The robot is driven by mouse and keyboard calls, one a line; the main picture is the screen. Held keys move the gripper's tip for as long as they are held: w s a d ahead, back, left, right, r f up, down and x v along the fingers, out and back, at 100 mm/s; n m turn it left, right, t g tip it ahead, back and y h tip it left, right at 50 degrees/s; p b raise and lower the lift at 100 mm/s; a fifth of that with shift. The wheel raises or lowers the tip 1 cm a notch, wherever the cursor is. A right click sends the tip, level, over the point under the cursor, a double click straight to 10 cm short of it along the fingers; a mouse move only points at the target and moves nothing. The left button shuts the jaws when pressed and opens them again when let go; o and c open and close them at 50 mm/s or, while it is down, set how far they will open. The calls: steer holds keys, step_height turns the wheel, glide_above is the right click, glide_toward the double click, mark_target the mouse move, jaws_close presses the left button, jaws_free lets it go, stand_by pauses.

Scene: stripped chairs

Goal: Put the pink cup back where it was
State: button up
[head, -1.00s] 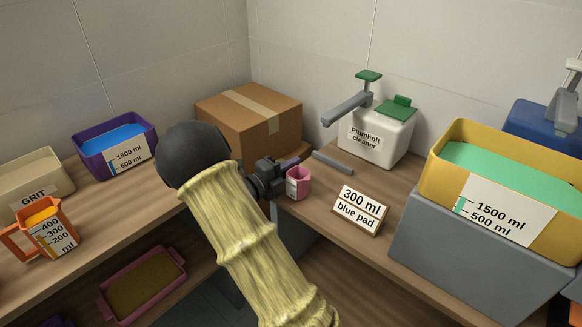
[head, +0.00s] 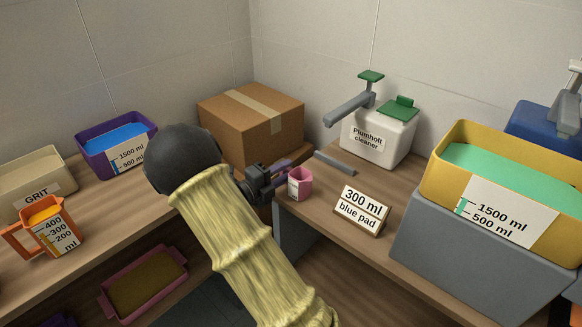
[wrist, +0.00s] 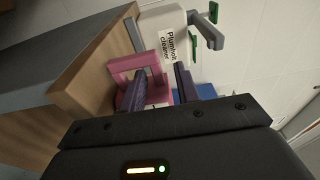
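The pink cup (head: 301,184) stands upright on the right-hand bench near its left end, a pale label on its side. I cannot tell whether a finger touches the cup.
A "300 ml blue pad" sign (head: 361,211) stands right of the cup, and a grey bar (head: 334,162) lies behind it. The Plumholt cleaner dispenser (head: 377,137) and a cardboard box (head: 250,118) stand behind. A yellow tub (head: 520,216) is at right.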

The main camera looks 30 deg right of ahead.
steer(key=v, duration=0.8)
steer(key=w+n+t+y, duration=0.5)
steer(key=n+y, duration=0.2)
steer(key=n, duration=0.2)
steer(key=s+a+f+n+y, duration=0.1)
steer(key=s+a+n+y, duration=0.1)
steer(key=a+n+y, duration=0.45)
steer(key=s+f+n+g+y, duration=0.2)
steer(key=s+n+g+y, duration=0.2)
steer(key=s+n, duration=1.4)
steer(key=s+g, duration=0.2)
steer(key=shift+s, duration=0.35)
